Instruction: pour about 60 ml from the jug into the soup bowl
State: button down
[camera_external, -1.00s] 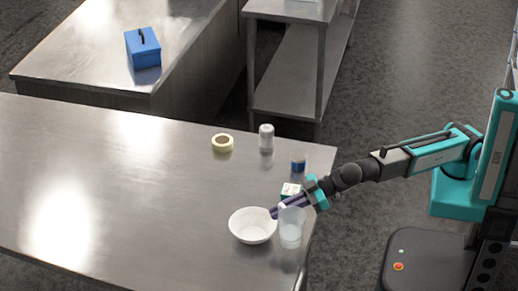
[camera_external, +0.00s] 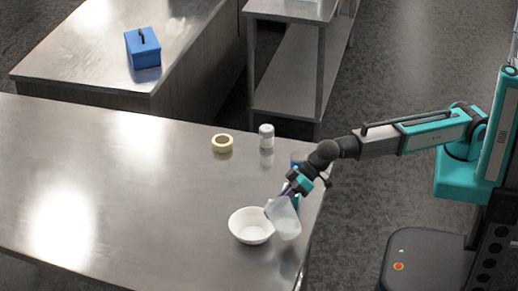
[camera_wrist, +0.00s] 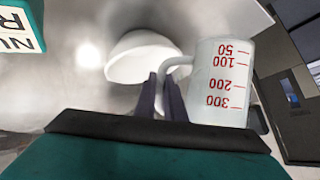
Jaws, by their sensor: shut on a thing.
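The jug (camera_external: 286,219) is a translucent white measuring cup. It is tilted to the left, with its rim by the right edge of the soup bowl. In the wrist view the jug (camera_wrist: 221,85) shows red markings from 50 to 300 and a handle. My gripper (camera_external: 292,191) is shut on the jug's handle; its dark fingers (camera_wrist: 168,92) show on both sides of it. The soup bowl (camera_external: 251,226) is white, round and upright on the steel table, and it also shows in the wrist view (camera_wrist: 138,60). I cannot see any liquid flowing.
A tape roll (camera_external: 222,143) and a white-capped container (camera_external: 266,136) stand farther back. The table (camera_external: 120,190) is clear to the left.

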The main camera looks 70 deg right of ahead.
jog(key=shift+w+d+r+m+g+p, duration=0.1)
jog(key=shift+w+r+m+g+p, duration=0.3)
jog(key=shift+p, duration=0.35)
jog(key=shift+g, duration=0.4)
jog(key=shift+s+f+m+g+y, duration=0.1)
jog(key=shift+f+m+g+y, duration=0.25)
jog(key=shift+f, duration=0.55)
jog(key=shift+s+r+m+g+y+p, duration=0.3)
jog(key=shift+r+g+p, duration=0.4)
jog(key=shift+p, duration=0.45)
jog(key=shift+s+a+f+m+g+p, duration=0.25)
jog(key=shift+s+f+m+g+p, duration=0.15)
jog(key=shift+g, duration=0.35)
jog(key=shift+s+r, duration=0.1)
jog(key=shift+s+r+m+g+y+p, duration=0.25)
jog(key=shift+m+g+y+p, duration=0.15)
jog(key=shift+g, duration=0.3)
jog(key=shift+a+f, duration=0.15)
jog(key=shift+w+f, duration=0.1)
jog(key=shift+w, duration=0.1)
